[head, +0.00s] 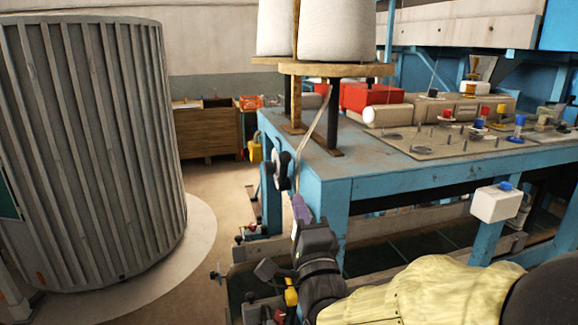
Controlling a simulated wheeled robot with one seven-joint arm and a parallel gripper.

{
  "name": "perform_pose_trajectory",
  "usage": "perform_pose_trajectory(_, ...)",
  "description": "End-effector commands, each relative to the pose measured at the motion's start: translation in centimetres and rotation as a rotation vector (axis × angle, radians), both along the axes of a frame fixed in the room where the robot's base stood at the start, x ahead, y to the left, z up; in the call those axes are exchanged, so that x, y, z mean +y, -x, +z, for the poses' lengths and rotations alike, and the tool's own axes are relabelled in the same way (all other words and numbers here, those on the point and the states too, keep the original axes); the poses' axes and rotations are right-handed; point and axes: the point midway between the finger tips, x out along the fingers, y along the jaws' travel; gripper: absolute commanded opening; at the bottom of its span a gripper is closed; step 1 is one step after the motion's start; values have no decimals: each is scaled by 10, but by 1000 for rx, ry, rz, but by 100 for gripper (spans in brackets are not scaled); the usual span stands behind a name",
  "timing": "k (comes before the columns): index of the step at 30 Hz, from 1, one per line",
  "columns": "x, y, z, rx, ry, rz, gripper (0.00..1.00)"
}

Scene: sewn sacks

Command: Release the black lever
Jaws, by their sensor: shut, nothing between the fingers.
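A black rounded part with a pale centre (281,170) sits at the left end of the blue machine table; it may be the black lever, but its handle is too small to make out. My gripper (298,203), a dark body with purple fingers, points up and away just below and right of that part. Its fingers look shut and empty. In the picture a small gap shows between fingertips and black part; I cannot tell the depth between them.
A large grey ribbed drum (90,150) stands on the left. The blue table (370,172) carries white cones (335,30), red boxes (372,96) and a panel of coloured knobs (480,130). A pale strap hangs from the cones' stand. Open floor (222,175) lies between drum and table.

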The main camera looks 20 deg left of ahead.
Motion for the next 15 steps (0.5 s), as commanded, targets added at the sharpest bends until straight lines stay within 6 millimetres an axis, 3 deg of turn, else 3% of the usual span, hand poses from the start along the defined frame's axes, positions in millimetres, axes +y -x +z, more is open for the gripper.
perform_pose_trajectory(15,37,-70,35,1,0,-1,0)
